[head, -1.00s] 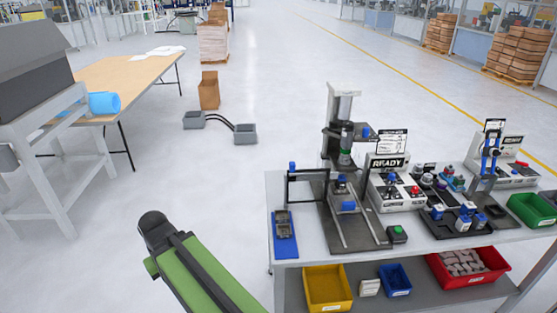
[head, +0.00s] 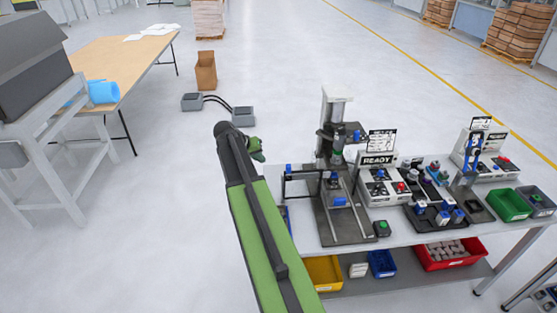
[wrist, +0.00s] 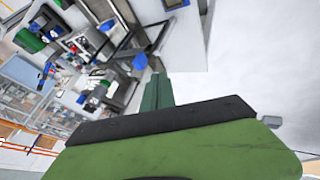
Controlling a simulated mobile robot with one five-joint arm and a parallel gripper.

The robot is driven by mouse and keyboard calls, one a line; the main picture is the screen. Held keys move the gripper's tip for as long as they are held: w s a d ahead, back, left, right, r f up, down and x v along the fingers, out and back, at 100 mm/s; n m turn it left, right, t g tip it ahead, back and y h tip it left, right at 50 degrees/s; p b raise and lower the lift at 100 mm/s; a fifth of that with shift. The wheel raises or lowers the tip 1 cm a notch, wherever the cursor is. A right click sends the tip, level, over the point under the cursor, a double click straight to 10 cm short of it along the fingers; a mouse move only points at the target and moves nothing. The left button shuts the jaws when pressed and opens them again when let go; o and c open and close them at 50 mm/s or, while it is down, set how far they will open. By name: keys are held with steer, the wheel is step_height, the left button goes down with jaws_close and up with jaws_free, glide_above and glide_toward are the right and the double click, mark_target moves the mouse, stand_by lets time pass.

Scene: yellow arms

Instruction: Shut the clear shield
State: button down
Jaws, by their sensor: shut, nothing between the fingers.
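The press station (head: 336,130) stands at the left of the bench, with a column, a black base plate and two rails. A thin dark frame (head: 303,178) with a blue knob (head: 288,169) reaches out from its left side; this looks like the shield's frame. Its clear pane is hard to make out. My gripper (head: 257,150) is in the air left of the frame and apart from it, partly hidden behind my arm. In the wrist view my gripper's green fingers (wrist: 158,92) are shut together and empty, with the bench beyond them.
A READY sign box (head: 378,160) and a second station (head: 472,150) stand to the right on the bench (head: 400,238). Yellow (head: 323,270), blue (head: 382,263) and red (head: 447,253) bins sit on the shelf below.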

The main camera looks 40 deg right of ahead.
steer(key=s+d+f+b, duration=0.2)
steer(key=d+f+b, duration=0.5)
steer(key=d+f, duration=0.1)
steer(key=shift+s+d, duration=0.35)
steer(key=shift+d, duration=0.05)
